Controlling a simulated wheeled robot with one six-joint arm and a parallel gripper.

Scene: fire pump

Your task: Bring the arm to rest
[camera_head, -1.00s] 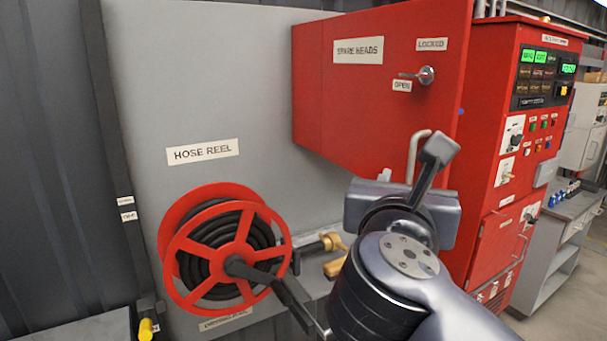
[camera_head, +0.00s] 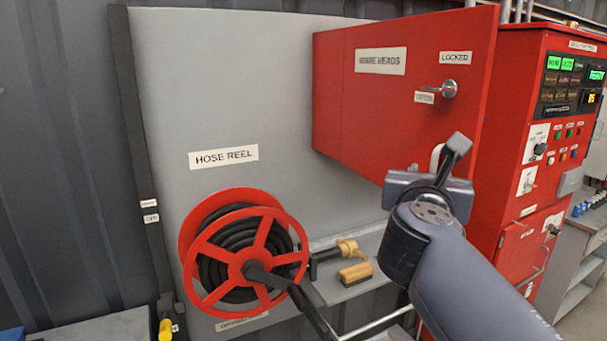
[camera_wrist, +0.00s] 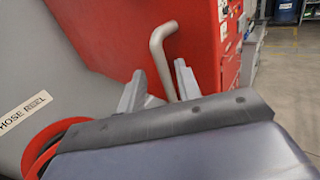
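My gripper (camera_wrist: 159,88) is at the bottom middle of the wrist view, its two fingers well apart with no object clearly held between them. In the head view my gripper (camera_head: 438,160) is raised in front of the lower right part of the red spare heads cabinet (camera_head: 340,90). A pale bent pipe (camera_wrist: 160,48) shows beyond and between the fingertips in the wrist view; I cannot tell its distance from them. In the head view my arm partly hides this pipe. My forearm runs to the lower right.
The red hose reel (camera_head: 197,235) with black hose is on the grey panel (camera_head: 215,90) at left. A brass nozzle (camera_head: 347,248) and a yellow block (camera_head: 356,273) are on the ledge beside it. A red control cabinet (camera_head: 528,110) stands at right.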

